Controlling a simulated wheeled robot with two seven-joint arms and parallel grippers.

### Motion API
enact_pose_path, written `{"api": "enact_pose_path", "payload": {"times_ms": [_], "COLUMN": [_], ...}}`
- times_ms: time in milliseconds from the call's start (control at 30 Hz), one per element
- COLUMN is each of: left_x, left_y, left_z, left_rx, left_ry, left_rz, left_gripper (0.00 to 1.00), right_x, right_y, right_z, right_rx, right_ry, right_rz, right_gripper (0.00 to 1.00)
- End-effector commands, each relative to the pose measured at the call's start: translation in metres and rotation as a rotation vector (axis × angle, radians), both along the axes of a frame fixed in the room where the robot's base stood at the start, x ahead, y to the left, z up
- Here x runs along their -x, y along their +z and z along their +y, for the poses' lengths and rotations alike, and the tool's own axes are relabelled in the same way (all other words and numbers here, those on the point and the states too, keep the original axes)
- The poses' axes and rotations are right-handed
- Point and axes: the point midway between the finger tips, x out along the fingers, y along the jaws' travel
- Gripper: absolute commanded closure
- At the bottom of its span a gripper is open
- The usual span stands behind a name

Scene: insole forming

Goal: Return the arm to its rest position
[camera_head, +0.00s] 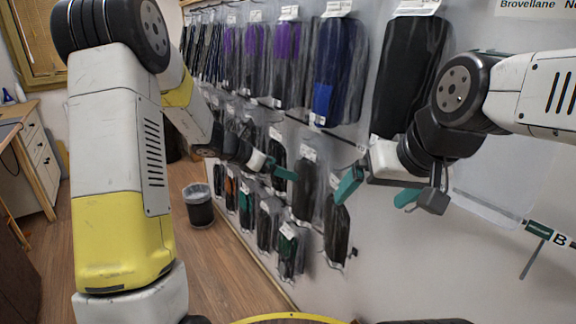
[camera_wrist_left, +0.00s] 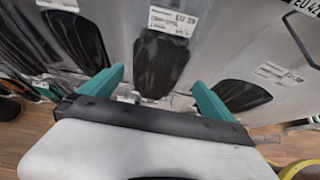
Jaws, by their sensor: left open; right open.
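My right gripper (camera_head: 376,192) shows in the head view at centre right. Its teal fingers are spread apart with nothing between them, in front of the wall of hanging packs. My left gripper (camera_head: 282,173) is farther off near the middle, small and partly hidden by its own wrist, close to the lower packs. In the left wrist view its two teal fingers (camera_wrist_left: 157,88) stand wide apart, with no pack gripped between them. Clear packs with dark insoles (camera_wrist_left: 158,62) hang just beyond the fingertips; I cannot tell whether any touch.
The wall rack holds an upper row of packs, with a blue one (camera_head: 338,70) and a large black one (camera_head: 408,75). Lower packs (camera_head: 289,250) hang beneath. A drawer desk (camera_head: 36,155) is at far left.

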Motion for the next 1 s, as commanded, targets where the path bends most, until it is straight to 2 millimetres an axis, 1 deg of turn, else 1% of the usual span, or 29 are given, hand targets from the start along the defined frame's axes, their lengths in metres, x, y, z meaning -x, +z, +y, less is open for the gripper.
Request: {"api": "enact_pose_path", "payload": {"times_ms": [67,167,267,300,333,367,400,467,500,567,600,700,800,900,1000], "left_x": [0.008,0.031,0.068,0.086,0.100,0.113,0.132,0.158,0.176,0.201,0.217,0.254,0.284,0.306,0.318], "left_y": [0.011,0.034,0.064,0.074,0.082,0.088,0.096,0.105,0.111,0.116,0.119,0.123,0.124,0.123,0.122], "left_z": [0.001,-0.002,-0.004,-0.004,-0.003,-0.002,0.001,0.005,0.009,0.017,0.023,0.041,0.060,0.077,0.090], "left_rx": [-0.022,-0.097,-0.227,-0.291,-0.340,-0.390,-0.455,-0.555,-0.625,-0.732,-0.804,-0.990,-1.166,-1.310,-1.407], "left_ry": [-0.031,-0.137,-0.311,-0.390,-0.450,-0.510,-0.589,-0.708,-0.786,-0.902,-0.980,-1.173,-1.346,-1.487,-1.585], "left_rz": [-0.027,-0.111,-0.248,-0.310,-0.357,-0.403,-0.462,-0.548,-0.605,-0.686,-0.735,-0.849,-0.932,-0.983,-1.005], "left_gripper": [0.00,0.00,0.00,0.00,0.00,0.00,0.00,0.00,0.00,0.00,0.00,0.00,0.00,0.00,0.00], "right_x": [0.000,0.000,0.000,0.000,0.000,0.000,0.000,0.000,0.000,0.000,0.000,0.000,0.000,0.000,0.000], "right_y": [0.000,0.000,0.000,0.000,0.000,0.000,0.000,0.000,0.000,0.000,0.000,0.000,0.000,0.000,0.000], "right_z": [0.000,0.000,0.000,0.000,0.000,0.000,0.000,0.000,0.000,0.000,0.000,0.000,0.000,0.000,0.000], "right_rx": [0.000,0.000,0.000,0.000,0.000,0.000,0.000,0.000,0.000,0.000,0.000,0.000,0.000,0.000,0.000], "right_ry": [0.000,0.000,0.000,0.000,0.000,0.000,0.000,0.000,0.000,0.000,0.000,0.000,0.000,0.000,0.000], "right_rz": [0.000,0.000,0.000,0.000,0.000,0.000,0.000,0.000,0.000,0.000,0.000,0.000,0.000,0.000,0.000], "right_gripper": [0.04,0.04,0.04,0.04,0.04,0.04,0.04,0.04,0.04,0.04,0.04,0.04,0.04,0.04,0.04]}}
